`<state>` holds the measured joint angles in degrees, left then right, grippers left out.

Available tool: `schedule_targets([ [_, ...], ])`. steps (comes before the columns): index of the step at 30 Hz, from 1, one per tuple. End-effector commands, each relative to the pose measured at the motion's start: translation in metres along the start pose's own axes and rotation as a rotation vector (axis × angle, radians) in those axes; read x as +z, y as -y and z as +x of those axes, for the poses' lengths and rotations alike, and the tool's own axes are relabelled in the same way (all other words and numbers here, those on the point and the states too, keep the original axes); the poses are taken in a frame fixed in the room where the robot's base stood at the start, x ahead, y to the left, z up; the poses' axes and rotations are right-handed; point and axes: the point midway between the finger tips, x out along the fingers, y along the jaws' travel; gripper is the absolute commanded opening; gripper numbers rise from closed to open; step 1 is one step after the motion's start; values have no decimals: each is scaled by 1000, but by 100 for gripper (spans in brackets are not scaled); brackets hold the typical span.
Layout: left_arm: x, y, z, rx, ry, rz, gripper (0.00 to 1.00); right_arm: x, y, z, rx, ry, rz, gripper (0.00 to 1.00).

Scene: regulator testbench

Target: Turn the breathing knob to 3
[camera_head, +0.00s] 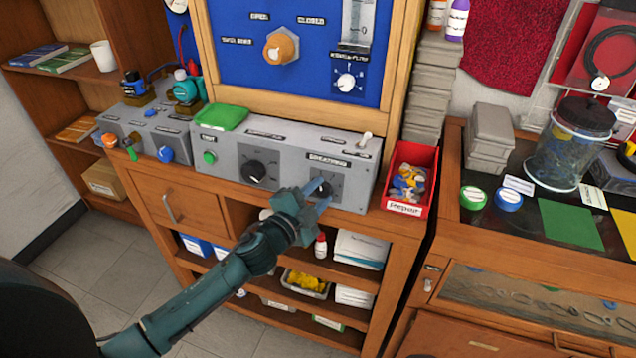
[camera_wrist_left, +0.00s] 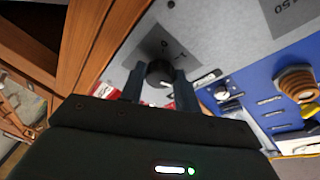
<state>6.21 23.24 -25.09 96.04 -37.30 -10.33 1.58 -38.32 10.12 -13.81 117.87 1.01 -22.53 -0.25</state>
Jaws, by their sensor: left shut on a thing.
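The breathing knob (camera_head: 321,187) is a small dark knob on the right part of the grey control box (camera_head: 285,160), under a label that reads "Breathing". My left gripper (camera_head: 318,196) is at it, coming from the lower left. In the left wrist view the round dark knob (camera_wrist_left: 159,73) sits between the two fingers of my left gripper (camera_wrist_left: 158,88), which is shut on it. Which number the knob points to cannot be read. My right gripper is in neither view.
A larger black knob (camera_head: 258,172) and a green button (camera_head: 209,157) are left on the same box. A red bin (camera_head: 411,178) stands close to the right. The box rests on a wooden cabinet (camera_head: 375,222) with open shelves.

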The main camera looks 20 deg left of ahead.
Motion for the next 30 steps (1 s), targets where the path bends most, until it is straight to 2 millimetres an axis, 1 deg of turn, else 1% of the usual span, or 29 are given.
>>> schedule_targets([
  [1,-3,8,0,11,1,48,9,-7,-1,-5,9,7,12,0],
  [5,-3,9,0,46,0,167,9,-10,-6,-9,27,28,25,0],
  [9,-2,8,1,83,0,293,9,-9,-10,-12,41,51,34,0],
  [18,-2,8,1,149,-1,527,9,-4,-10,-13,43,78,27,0],
  [24,-2,7,2,181,0,631,9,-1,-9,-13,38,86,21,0],
  [30,-2,7,2,198,0,689,9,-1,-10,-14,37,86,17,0],
])
